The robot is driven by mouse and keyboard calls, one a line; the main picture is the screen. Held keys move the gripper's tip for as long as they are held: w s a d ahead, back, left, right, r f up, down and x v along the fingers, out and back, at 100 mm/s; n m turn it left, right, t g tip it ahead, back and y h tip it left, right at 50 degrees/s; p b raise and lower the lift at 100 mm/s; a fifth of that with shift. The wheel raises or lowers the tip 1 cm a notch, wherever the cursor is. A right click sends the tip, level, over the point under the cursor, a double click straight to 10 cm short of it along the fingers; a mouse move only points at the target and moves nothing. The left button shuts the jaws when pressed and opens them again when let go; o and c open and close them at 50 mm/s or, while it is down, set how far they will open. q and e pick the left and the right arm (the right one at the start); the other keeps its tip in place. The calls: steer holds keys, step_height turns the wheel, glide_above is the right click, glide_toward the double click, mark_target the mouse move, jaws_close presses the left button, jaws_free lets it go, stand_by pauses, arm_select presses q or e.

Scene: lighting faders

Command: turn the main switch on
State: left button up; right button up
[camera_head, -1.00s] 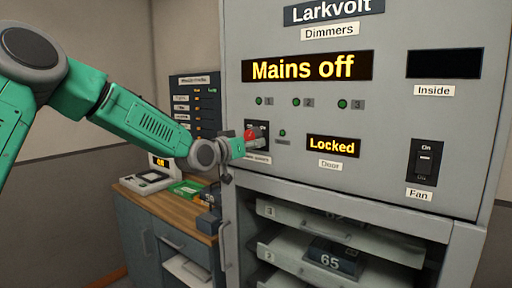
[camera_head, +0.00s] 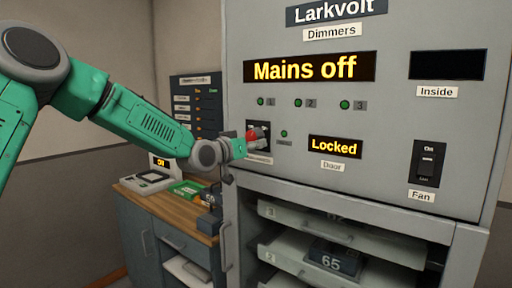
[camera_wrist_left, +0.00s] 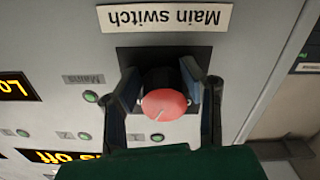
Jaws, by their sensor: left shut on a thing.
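The main switch has a red knob (camera_wrist_left: 164,104) on a dark plate, with a "Main switch" label (camera_wrist_left: 165,17) that shows upside down in the left wrist view. In the head view the red knob (camera_head: 252,135) sits at the lower left of the grey panel. My left gripper (camera_head: 256,139) reaches it from the left. In the left wrist view the two fingers of my left gripper (camera_wrist_left: 168,95) are closed on either side of the knob. The display (camera_head: 309,68) reads "Mains off". My right gripper is not in view.
The "Locked" door display (camera_head: 335,147) and a fan switch (camera_head: 428,163) are to the right on the panel. Below is an open rack with trays (camera_head: 290,215). A wooden-topped counter (camera_head: 145,199) with small devices stands at the left.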

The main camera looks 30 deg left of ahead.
arm_select(q)
steer(key=r, duration=0.2)
steer(key=shift+w+a+r+t, duration=0.2)
steer(key=shift+r+t, duration=0.1)
steer(key=shift+r, duration=0.05)
steer(key=o, duration=1.2)
steer(key=shift+o, duration=0.2)
steer(key=shift+s+a, duration=0.1)
steer(key=shift+s, duration=0.3)
steer(key=shift+a+f, duration=0.1)
steer(key=shift+f, duration=0.25)
steer(key=shift+s, duration=0.2)
steer(key=s+a, duration=0.1)
steer(key=s, duration=1)
steer(key=shift+s, duration=0.25)
steer(key=shift+r, duration=0.1)
